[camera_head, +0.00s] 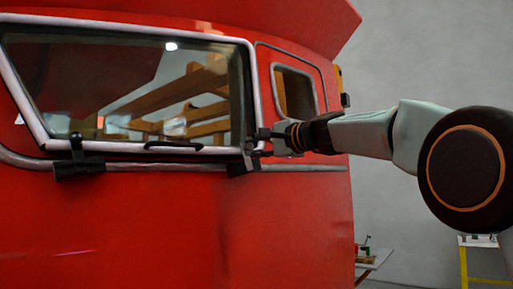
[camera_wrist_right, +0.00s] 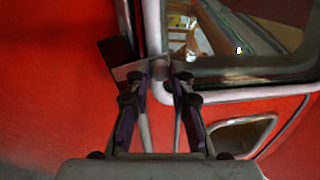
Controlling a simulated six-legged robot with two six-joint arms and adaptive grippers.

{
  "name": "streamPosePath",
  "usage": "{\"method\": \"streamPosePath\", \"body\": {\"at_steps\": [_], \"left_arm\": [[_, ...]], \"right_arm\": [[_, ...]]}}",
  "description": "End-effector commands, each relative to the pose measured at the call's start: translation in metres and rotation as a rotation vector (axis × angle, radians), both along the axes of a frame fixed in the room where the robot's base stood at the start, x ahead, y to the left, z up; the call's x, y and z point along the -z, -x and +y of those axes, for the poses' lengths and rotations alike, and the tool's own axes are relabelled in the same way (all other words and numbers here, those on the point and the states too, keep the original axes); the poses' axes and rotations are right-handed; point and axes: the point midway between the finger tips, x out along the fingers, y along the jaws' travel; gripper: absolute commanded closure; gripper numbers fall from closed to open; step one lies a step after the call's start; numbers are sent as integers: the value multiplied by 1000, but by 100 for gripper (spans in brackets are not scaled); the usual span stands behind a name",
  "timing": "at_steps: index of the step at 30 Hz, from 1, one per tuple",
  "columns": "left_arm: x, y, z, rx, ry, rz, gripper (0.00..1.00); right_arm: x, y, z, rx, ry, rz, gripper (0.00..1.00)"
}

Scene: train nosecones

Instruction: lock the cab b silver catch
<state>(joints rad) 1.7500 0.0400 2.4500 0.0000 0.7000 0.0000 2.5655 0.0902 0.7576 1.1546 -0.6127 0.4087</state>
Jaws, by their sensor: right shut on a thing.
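The silver catch (camera_wrist_right: 129,70) shows in the wrist view as a grey metal piece at the window frame's corner, beside a dark block (camera_wrist_right: 114,51). My right gripper (camera_wrist_right: 161,76) is shut on it, with the fingertips on either side of the metal. In the head view my right gripper (camera_head: 268,134) reaches in from the right to the lower right corner of the cab window. The catch's dark base (camera_head: 241,168) sits just below that corner; the fingers partly hide the rest. Whether the catch is locked cannot be told. My left gripper is not in view.
The red cab (camera_head: 150,220) fills the left and middle. A black catch (camera_head: 77,157) stands at the window's lower left, and a dark handle (camera_head: 174,145) lies along the lower frame. A small table (camera_head: 374,260) and a yellow ladder (camera_head: 463,265) stand behind at right.

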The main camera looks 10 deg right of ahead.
Motion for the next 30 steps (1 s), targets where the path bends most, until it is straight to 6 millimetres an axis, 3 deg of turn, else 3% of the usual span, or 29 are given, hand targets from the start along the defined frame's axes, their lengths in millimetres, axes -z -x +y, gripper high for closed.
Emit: {"method": "streamPosePath", "body": {"at_steps": [10,11,18,30], "left_arm": [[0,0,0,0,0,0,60],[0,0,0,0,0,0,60],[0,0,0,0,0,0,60],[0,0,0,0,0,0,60]], "right_arm": [[1,0,1,-2,4,1,100],[1,0,1,-2,4,1,76],[0,0,1,-1,3,1,56],[-1,4,-2,0,1,0,56]]}}
